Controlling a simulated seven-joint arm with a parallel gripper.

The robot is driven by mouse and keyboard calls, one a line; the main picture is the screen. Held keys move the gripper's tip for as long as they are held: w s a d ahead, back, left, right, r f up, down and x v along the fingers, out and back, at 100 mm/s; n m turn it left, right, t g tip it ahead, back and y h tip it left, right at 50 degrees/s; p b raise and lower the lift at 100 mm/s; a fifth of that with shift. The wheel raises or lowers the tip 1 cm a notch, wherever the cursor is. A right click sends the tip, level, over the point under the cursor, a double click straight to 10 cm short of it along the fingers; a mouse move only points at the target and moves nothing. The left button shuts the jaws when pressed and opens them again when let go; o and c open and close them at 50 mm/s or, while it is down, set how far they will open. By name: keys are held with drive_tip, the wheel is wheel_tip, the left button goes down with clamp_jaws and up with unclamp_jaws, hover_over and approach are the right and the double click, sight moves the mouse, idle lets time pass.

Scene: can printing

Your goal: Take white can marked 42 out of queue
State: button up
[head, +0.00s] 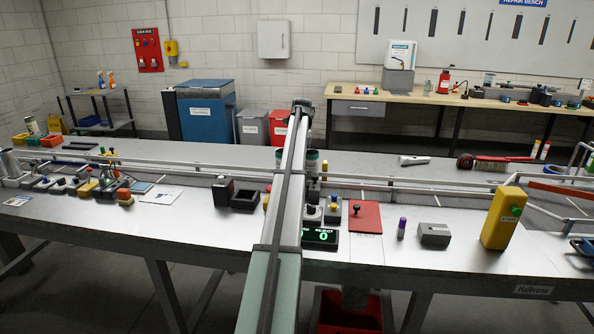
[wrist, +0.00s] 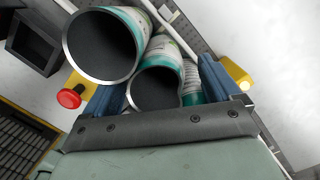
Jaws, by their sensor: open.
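My gripper (wrist: 160,88) is open, with blue pads on both fingers. In the wrist view a white and teal can (wrist: 151,88) has its dark open end between the fingers; I cannot tell whether they touch it. A larger-looking can (wrist: 101,47) is beside it at upper left, and another ribbed white and teal piece (wrist: 191,80) shows near the right finger. No number 42 can be read. In the head view a can (head: 312,163) stands behind my arm, partly hidden, and my gripper cannot be made out.
A red button on a yellow box (wrist: 70,97) lies close left of the gripper, and a dark open box (wrist: 35,42) farther left. In the head view rails run along the table. A display (head: 320,236), red plate (head: 365,217) and yellow post (head: 503,218) stand right of my arm.

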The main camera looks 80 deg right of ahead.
drive_tip(key=shift+w+d+f, duration=0.1)
drive_tip(key=shift+f, duration=0.75)
drive_tip(key=shift+c, duration=0.4)
drive_tip(key=c, duration=1)
drive_tip(key=shift+r, duration=0.1)
